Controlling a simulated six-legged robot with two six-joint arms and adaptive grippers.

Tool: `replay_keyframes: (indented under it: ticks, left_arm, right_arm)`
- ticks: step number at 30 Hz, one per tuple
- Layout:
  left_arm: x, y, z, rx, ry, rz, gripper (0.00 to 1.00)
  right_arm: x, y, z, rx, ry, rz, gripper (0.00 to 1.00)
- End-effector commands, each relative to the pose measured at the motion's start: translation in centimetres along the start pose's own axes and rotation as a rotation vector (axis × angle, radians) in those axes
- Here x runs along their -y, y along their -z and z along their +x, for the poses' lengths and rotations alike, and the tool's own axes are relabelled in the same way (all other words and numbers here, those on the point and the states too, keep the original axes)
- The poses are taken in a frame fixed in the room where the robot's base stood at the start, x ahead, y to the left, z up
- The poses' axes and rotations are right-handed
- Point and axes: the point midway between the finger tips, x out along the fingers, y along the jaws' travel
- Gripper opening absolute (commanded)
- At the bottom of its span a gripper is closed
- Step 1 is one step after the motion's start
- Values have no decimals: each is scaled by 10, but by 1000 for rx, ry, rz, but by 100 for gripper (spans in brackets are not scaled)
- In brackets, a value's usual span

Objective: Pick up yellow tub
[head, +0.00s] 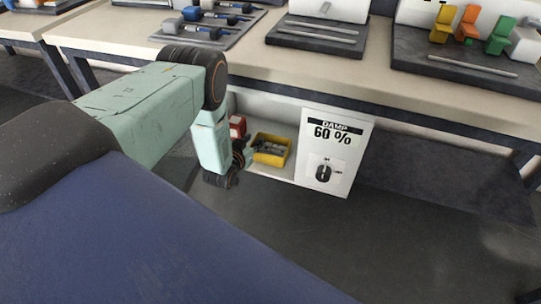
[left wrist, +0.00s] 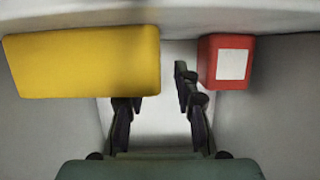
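The yellow tub (head: 268,158) sits in the low white compartment under the bench, with grey parts inside it. In the left wrist view the yellow tub (left wrist: 80,62) fills the upper left. My left gripper (head: 241,154) is at the compartment's opening, just left of the tub in the head view. In the left wrist view my left gripper (left wrist: 160,84) is open, with a clear gap between its dark fingers. One finger reaches the tub's lower edge and its tip seems hidden there; I cannot tell if they touch. My right gripper is not in view.
A red box (head: 237,127) with a white label (left wrist: 233,64) stands beside the tub, close to the other finger. A white panel marked "DAMP 60 %" (head: 335,152) with a dial closes off the right side. The bench top (head: 260,62) above carries trays with tools and coloured clips.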

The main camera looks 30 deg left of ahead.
Motion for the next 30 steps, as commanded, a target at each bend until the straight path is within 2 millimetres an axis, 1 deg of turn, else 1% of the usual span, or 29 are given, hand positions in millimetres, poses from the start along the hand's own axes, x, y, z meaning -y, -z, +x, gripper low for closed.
replay_keyframes:
  ticks: [1,3,10,11,21,30]
  left_arm:
    - [-1,-1,5,0,0,0,30]
    - [-1,0,8,-1,0,0,30]
    - [-2,1,9,0,0,0,30]
    - [-2,1,9,0,0,0,28]
    - [-2,1,8,0,0,0,0]
    - [-2,1,8,1,0,0,0]
  right_arm:
    - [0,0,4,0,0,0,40]
    - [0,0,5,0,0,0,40]
    - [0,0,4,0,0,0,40]
    - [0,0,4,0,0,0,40]
    - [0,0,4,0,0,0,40]
    - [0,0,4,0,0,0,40]
